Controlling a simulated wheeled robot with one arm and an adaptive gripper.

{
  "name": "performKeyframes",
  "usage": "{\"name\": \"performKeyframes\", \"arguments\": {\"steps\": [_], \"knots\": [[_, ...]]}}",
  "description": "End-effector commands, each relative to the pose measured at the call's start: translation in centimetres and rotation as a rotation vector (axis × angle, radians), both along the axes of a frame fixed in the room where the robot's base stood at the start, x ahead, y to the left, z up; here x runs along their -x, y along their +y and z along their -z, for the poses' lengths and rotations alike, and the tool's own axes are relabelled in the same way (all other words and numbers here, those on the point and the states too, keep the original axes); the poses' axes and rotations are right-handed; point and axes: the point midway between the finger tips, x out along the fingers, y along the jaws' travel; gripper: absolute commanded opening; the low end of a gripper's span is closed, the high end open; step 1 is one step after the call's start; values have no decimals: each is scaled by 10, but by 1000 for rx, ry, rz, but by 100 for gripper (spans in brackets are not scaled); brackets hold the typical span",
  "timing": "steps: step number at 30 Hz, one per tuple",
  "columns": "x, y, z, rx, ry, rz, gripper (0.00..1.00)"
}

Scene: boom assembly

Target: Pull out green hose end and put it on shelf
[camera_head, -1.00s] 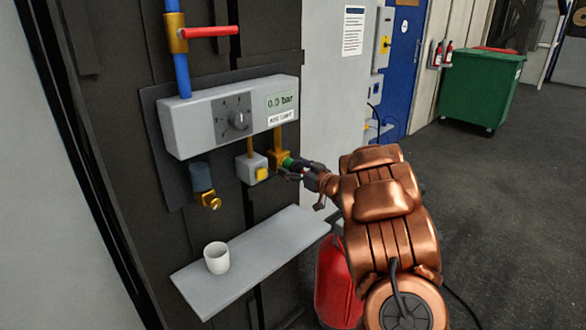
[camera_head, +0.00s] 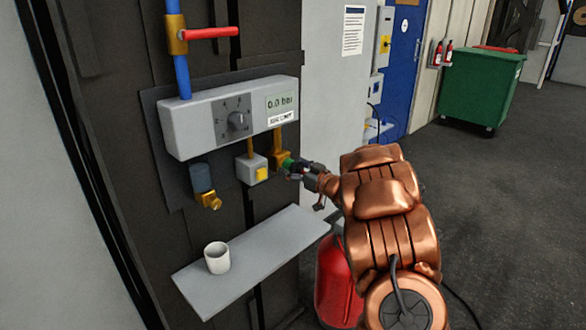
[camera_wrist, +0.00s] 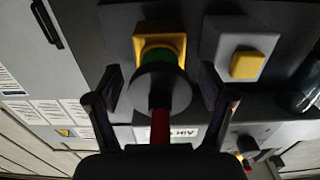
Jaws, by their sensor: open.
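The green hose end (camera_head: 288,163) sits at the brass fitting (camera_head: 278,150) below the right end of the grey control box. In the wrist view the green end (camera_wrist: 154,66) shows against a yellow square fitting, with a dark collar (camera_wrist: 160,90) and a red hose part (camera_wrist: 160,126) nearer me. My gripper (camera_head: 297,172) is at the hose end; in the wrist view its open fingers (camera_wrist: 160,92) stand on either side of the dark collar, apparently apart from it. The grey shelf (camera_head: 268,248) is below the box, and a white cup (camera_head: 217,257) stands on it.
The grey control box (camera_head: 200,128) reads 0.0 bar. A yellow button box (camera_head: 252,170) is just left of the fitting. A blue pipe with a red lever (camera_head: 210,33) is above. A red cylinder (camera_head: 337,280) stands beside the shelf. The shelf's right part is clear.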

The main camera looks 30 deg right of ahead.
Motion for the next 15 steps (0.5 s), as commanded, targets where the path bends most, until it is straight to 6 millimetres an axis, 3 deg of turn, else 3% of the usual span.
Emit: {"name": "performKeyframes", "arguments": {"steps": [3,15], "knots": [[0,0,0,0,0,0,81],[0,0,0,0,0,0,40]]}}
